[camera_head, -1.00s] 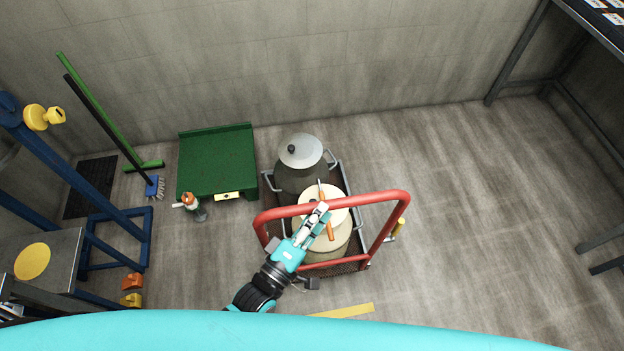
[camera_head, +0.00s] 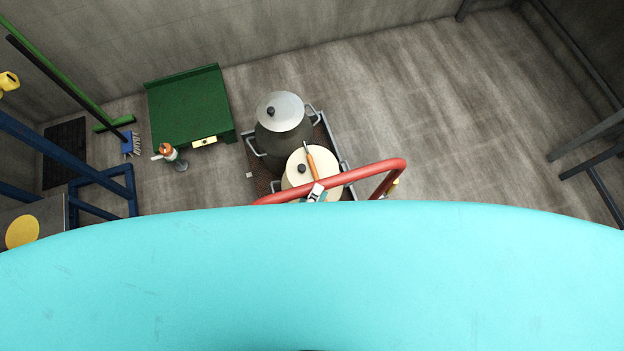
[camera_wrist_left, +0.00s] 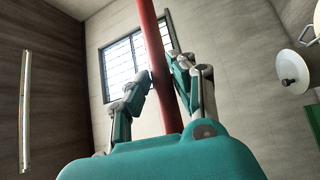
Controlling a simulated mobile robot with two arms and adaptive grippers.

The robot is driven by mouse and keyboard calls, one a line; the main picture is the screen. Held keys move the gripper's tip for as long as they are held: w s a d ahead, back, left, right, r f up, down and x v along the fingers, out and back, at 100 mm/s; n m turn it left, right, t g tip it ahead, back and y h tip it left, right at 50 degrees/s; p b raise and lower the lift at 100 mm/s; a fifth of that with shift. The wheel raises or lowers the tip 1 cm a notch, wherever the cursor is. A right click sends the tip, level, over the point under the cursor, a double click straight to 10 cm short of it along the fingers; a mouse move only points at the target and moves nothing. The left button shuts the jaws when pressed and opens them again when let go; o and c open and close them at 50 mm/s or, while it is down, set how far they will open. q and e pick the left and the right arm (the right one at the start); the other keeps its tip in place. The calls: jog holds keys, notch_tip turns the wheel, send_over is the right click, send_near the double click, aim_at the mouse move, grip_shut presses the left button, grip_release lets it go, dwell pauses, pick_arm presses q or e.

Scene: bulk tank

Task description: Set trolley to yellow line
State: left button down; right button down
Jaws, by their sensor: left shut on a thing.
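The trolley has a red push handle (camera_head: 350,179) and a low mesh deck (camera_head: 262,170). It carries a dark pot with a grey lid (camera_head: 283,113) and a cream-lidded container (camera_head: 295,176) with an orange-handled tool (camera_head: 311,163) across its lid. My left gripper (camera_head: 317,191) is at the handle's bar, mostly hidden behind my turquoise body. In the left wrist view its fingers (camera_wrist_left: 160,85) are closed around the red bar (camera_wrist_left: 157,60). The yellow line is hidden now. My right gripper is not in view.
A green platform (camera_head: 188,105) stands against the wall, with an orange-capped bottle (camera_head: 168,152) before it. A broom and brush (camera_head: 130,142) lean at the left by a blue frame (camera_head: 105,180). The floor right of the trolley is clear, up to dark table legs (camera_head: 590,150).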

pick_arm(q)
jog(key=shift+d+r, duration=0.1)
jog(key=shift+r, duration=0.3)
jog(key=c, duration=1.2)
grip_release()
jog(key=shift+s, duration=0.1)
jog(key=shift+c, duration=0.2)
jog(key=shift+o, duration=0.6)
jog(key=shift+s+f, duration=0.1)
jog(key=shift+f, duration=0.05)
jog(key=v, duration=1.2)
jog(key=shift+f, duration=0.15)
